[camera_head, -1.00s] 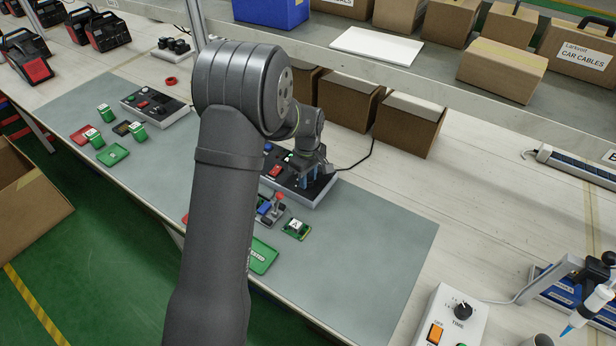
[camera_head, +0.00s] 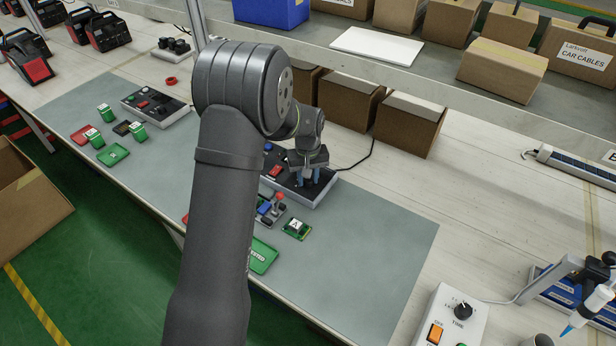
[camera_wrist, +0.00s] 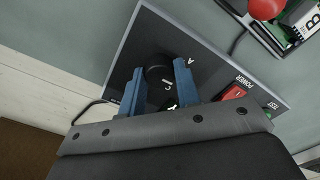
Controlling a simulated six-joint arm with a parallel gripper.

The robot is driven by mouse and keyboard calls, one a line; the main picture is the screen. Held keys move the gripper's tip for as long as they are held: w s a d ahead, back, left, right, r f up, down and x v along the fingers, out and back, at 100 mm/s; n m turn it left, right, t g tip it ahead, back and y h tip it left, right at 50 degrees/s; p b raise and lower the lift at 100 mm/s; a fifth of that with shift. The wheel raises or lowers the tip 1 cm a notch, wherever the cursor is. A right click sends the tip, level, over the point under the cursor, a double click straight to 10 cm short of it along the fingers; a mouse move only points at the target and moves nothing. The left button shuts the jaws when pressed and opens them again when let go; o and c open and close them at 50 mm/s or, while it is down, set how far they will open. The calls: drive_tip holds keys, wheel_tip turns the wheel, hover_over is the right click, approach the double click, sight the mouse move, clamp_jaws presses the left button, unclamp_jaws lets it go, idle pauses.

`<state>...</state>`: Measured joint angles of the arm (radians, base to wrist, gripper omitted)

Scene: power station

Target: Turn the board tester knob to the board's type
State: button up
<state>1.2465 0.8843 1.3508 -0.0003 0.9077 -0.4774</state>
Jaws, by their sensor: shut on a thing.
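The board tester (camera_head: 322,188) is a dark panel in a light casing on the bench mat; it also fills the middle of the wrist view (camera_wrist: 215,75). Its black knob (camera_wrist: 160,70) sits between the blue fingers of my gripper (camera_wrist: 158,78), which is shut on it. A printed "A" shows beside the knob and another letter, perhaps "C", below it; the pointer's direction is unclear. A board with a white "B" chip (camera_wrist: 290,30) shows at the wrist view's upper right, beside a red ball (camera_wrist: 266,8).
A red power switch (camera_wrist: 234,92) is close to the right finger. A green tray (camera_head: 262,257) lies at the mat's front edge. Cardboard boxes (camera_head: 408,125) stand behind the tester under the shelf. The mat's right part is clear.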

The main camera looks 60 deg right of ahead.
drive_tip(key=shift+r, duration=0.1)
idle(0.3)
drive_tip(key=o, duration=1)
wheel_tip(320, 180, up, 17)
drive_tip(key=shift+r, duration=0.15)
wheel_tip(320, 180, down, 18)
drive_tip(key=shift+r, duration=0.25)
idle(0.4)
